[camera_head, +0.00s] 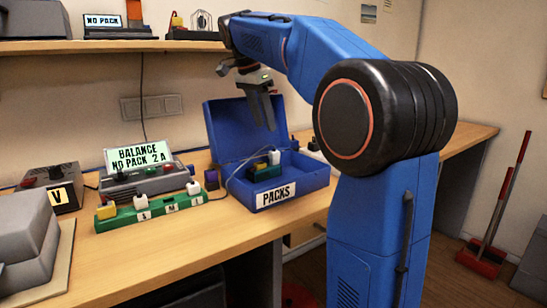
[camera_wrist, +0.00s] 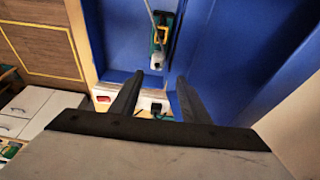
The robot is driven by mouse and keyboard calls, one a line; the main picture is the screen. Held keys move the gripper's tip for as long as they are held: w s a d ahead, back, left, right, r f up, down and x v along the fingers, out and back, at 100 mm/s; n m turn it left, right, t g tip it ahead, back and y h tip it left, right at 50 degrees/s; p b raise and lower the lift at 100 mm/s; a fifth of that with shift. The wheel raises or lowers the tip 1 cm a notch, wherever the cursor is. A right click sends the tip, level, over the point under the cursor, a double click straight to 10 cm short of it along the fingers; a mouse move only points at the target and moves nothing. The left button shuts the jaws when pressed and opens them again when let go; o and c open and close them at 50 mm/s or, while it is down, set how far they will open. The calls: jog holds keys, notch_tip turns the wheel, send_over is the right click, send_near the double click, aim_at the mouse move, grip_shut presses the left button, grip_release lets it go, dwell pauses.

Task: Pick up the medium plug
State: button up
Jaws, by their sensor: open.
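My gripper (camera_head: 262,112) is open and empty, pointing down above the open blue box (camera_head: 262,217) marked PACKS. Its two fingers (camera_wrist: 159,77) show apart in the wrist view. In the box lies a green pack (camera_head: 266,172) with a white plug (camera_head: 274,157) on it; the wrist view shows the green pack (camera_wrist: 154,45), a yellow part and a white plug (camera_wrist: 157,62). On the bench, a green strip (camera_head: 153,216) carries a yellow plug (camera_head: 106,210) and white plugs (camera_head: 140,201) (camera_head: 193,187). Its small labels are hard to read. I cannot tell which plug is the medium one.
A tester (camera_head: 145,178) with a screen reading BALANCE NO PACK 2 A stands behind the strip. A meter marked V (camera_head: 58,191) and a grey case (camera_head: 25,240) are at the left. The box lid stands open at the back. A shelf (camera_head: 100,46) runs above.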

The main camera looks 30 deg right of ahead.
aim_at(274, 151)
jog(key=shift+s+x, duration=0.15)
jog(key=shift+x, duration=2.2)
jog(key=shift+s+x, duration=0.2)
jog(key=shift+x, duration=2.15)
jog(key=shift+d, duration=0.1)
grip_shut()
